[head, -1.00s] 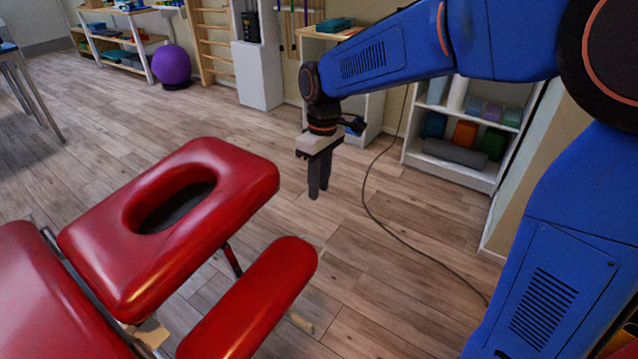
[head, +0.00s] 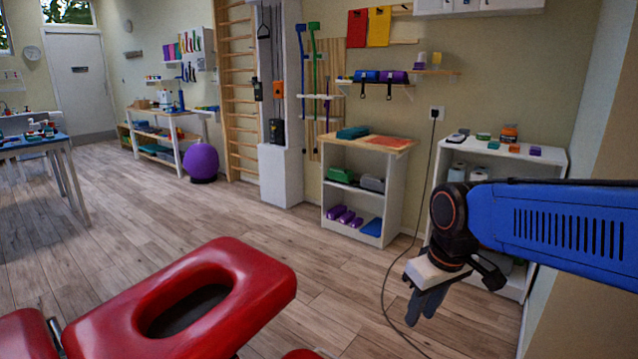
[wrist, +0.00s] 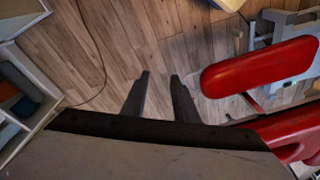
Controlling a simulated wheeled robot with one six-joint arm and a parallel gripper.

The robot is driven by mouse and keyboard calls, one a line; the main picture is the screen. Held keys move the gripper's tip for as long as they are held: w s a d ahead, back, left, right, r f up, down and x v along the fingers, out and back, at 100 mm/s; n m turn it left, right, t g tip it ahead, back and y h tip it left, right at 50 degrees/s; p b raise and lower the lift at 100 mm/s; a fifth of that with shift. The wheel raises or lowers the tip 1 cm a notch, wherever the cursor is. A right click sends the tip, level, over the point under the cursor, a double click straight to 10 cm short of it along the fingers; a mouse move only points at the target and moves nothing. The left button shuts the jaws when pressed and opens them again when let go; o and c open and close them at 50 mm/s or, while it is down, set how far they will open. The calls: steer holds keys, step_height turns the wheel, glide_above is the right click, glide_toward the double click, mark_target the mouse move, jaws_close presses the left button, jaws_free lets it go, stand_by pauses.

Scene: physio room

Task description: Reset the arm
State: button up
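My gripper (head: 428,303) hangs at the right of the head view, fingers pointing down, above the wooden floor. My blue arm reaches in from the right edge. In the wrist view the gripper (wrist: 158,82) shows two dark fingers with a clear gap between them and nothing held. Only floor shows beyond the fingertips.
A red padded massage table (head: 253,279) with a face hole stands at the lower left; its red armrest (wrist: 262,66) is right of my fingers. A white shelf unit (head: 553,160) stands behind my arm. A cable (head: 389,275) runs down to the floor. Floor at centre-left is clear.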

steer(key=s+d+f+m+t, duration=0.2)
steer(key=s+d+m, duration=0.2)
steer(key=s+d, duration=0.4)
steer(key=s, duration=0.4)
steer(key=shift+d+f+m+t+h, duration=0.2)
steer(key=shift+m+t+h, duration=0.1)
steer(key=shift+m+h, duration=0.1)
steer(key=shift+o, duration=0.5)
stand_by(0.8)
